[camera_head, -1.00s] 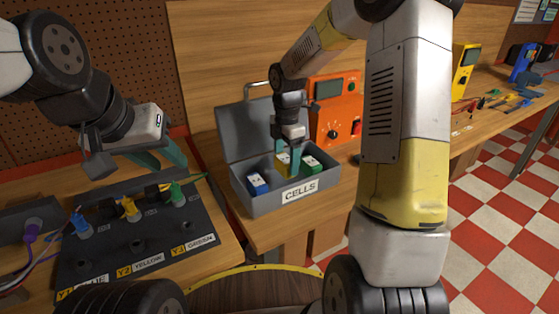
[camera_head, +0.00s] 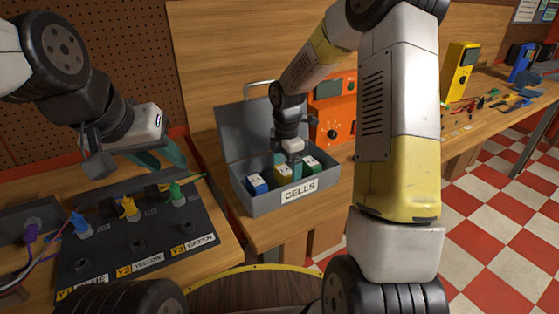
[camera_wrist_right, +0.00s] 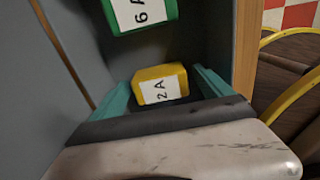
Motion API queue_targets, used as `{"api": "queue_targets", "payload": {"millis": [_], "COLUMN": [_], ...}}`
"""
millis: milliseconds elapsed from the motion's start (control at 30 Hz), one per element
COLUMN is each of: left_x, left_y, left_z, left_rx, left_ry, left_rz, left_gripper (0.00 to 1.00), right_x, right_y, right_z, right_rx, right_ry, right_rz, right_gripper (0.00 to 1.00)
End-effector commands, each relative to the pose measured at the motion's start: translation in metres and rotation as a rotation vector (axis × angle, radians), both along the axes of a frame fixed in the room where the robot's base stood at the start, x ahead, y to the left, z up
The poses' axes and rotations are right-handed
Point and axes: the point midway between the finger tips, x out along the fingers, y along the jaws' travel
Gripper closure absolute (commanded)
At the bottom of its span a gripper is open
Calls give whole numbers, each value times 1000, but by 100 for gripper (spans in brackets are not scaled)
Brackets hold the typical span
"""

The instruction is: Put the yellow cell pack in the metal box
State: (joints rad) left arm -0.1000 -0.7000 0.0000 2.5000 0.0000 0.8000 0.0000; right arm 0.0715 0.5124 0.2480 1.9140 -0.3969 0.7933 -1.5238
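The yellow cell pack (camera_head: 283,174) stands in the metal box (camera_head: 262,206), labelled CELLS, between a blue pack (camera_head: 257,184) and a green pack (camera_head: 311,165). In the right wrist view the yellow pack (camera_wrist_right: 161,84) shows a white 2A label. My right gripper (camera_head: 289,165) is down in the box, its teal fingers on either side of the yellow pack; narrow gaps suggest they are apart from it. My left gripper (camera_head: 160,158) is open and empty above the back of the dark panel.
The box lid stands open behind it. A dark panel (camera_head: 140,262) with blue, yellow and green plugs lies at left. An orange meter (camera_head: 333,112) stands behind the box. The bench continues right with a yellow meter (camera_head: 459,72) and small parts.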

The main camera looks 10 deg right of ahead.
Motion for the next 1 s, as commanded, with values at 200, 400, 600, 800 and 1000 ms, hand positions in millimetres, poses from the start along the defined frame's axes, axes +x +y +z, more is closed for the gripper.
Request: {"api": "queue_targets", "payload": {"millis": [200,400,600,800,1000], "left_x": [0,0,0,0,0], "left_y": [0,0,0,0,0], "left_z": [0,0,0,0,0], "left_rx": [0,0,0,0,0], "left_ry": [0,0,0,0,0], "left_rz": [0,0,0,0,0], "left_gripper": [64,64,64,64,64], "right_x": [0,1,1,1,-4], "right_y": [0,0,0,0,-1], "right_z": [4,34,78,111,128], "right_rx": [0,0,1,0,0], "right_ry": [-1,-5,-5,-3,-11], "right_rz": [0,-1,-1,-1,-32], "right_gripper": [10,10,10,10,10]}}
